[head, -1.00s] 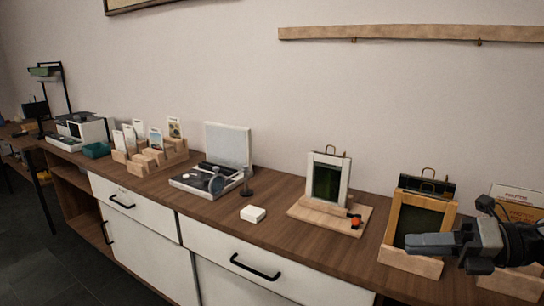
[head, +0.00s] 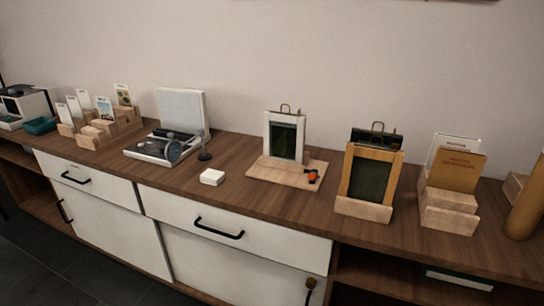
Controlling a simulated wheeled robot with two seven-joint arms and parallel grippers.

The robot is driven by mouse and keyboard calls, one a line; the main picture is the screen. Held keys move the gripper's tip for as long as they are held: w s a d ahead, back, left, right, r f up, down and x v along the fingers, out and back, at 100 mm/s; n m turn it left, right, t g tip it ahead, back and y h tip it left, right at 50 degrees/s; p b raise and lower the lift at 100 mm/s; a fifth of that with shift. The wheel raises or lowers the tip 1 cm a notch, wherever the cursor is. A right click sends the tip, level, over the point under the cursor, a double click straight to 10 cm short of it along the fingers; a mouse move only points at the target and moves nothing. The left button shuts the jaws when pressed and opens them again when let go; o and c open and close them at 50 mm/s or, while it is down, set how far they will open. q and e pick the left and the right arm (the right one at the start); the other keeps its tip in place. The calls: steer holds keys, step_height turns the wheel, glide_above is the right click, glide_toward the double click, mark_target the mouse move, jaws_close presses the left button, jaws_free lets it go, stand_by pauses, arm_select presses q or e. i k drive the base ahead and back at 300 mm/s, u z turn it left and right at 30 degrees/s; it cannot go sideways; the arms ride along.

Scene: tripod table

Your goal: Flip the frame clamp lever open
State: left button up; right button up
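A white-framed dark panel (head: 284,138) stands upright on a flat wooden base (head: 268,176) on the counter, right of the middle of the head view. A small clamp with an orange-red part and a dark part (head: 312,177) sits at the base's right front. It is too small to tell how its lever lies. A second frame, wooden with a dark panel (head: 369,175), stands in a wooden block to the right. Neither of my grippers shows in the head view now.
A white block (head: 212,177) lies left of the base. An open white case (head: 160,148) and wooden card holders (head: 98,130) stand farther left. Cards in a wooden rack (head: 449,205) and a brown cylinder (head: 527,205) stand at right. Drawers with black handles (head: 219,229) are below.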

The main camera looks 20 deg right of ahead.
mark_target(312, 176)
steer(key=u, duration=0.6)
steer(key=k, duration=0.7)
steer(key=u, duration=0.5)
steer(key=i, duration=0.7)
steer(key=z, duration=0.95)
steer(key=i, duration=0.85)
steer(key=z, duration=0.95)
